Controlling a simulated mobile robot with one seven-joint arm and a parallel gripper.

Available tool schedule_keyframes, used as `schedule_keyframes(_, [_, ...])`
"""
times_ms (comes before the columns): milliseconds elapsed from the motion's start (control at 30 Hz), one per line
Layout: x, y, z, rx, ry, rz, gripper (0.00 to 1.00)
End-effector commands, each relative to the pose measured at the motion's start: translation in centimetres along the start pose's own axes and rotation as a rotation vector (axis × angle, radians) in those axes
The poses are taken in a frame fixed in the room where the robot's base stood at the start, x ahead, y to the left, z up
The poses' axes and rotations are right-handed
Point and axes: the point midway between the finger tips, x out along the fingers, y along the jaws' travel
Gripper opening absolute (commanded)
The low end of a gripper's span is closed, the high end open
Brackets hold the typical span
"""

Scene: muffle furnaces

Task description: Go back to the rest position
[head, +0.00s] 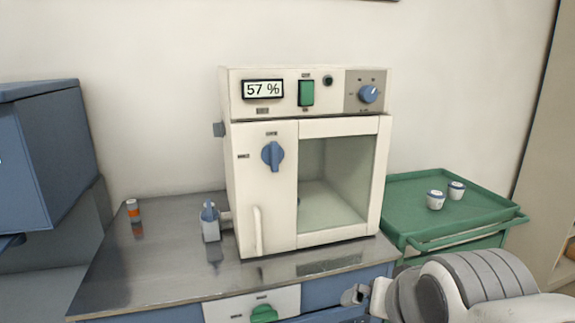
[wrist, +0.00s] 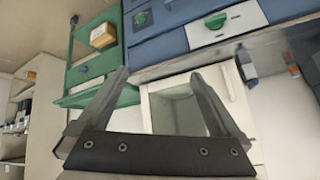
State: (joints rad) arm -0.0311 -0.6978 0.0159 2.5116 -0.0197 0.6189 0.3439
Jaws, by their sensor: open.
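My gripper (head: 356,295) is at the lower right in the head view, in front of the bench's right front corner and apart from the furnace. In the wrist view my gripper (wrist: 160,78) shows two dark fingers spread wide with nothing between them. The cream muffle furnace (head: 268,190) stands on the bench, its display reading 57 %. A blue knob handle (head: 272,156) is upright on its front, and a pale chamber or window (head: 338,180) fills the right side; I cannot tell whether glass covers it. The furnace (wrist: 150,115) appears upside down in the wrist view.
A green trolley (head: 410,190) at the right holds two small cups (head: 435,200). A blue cabinet (head: 50,155) is at the left. A cardboard box (wrist: 103,36) sits within the trolley.

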Motion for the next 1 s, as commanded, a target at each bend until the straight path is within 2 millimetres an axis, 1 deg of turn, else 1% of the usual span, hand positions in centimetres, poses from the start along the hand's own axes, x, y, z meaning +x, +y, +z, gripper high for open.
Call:
schedule_keyframes(33, [-0.7,0.9,1.3,-0.077,-0.057,0.021,1.00])
schedule_keyframes(167, [-2.6,2.6,4.9,-0.301,-0.228,0.041,1.00])
schedule_keyframes(200, [-4.5,1.9,2.8,-0.291,-0.218,0.041,1.00])
schedule_keyframes(700, [-14.4,-0.7,-5.4,-0.287,-0.215,0.040,1.00])
schedule_keyframes(833, [-16.4,-1.1,-7.0,-0.287,-0.215,0.040,1.00])
schedule_keyframes(1000, [-17.7,-1.5,-8.1,-0.286,-0.215,0.040,1.00])
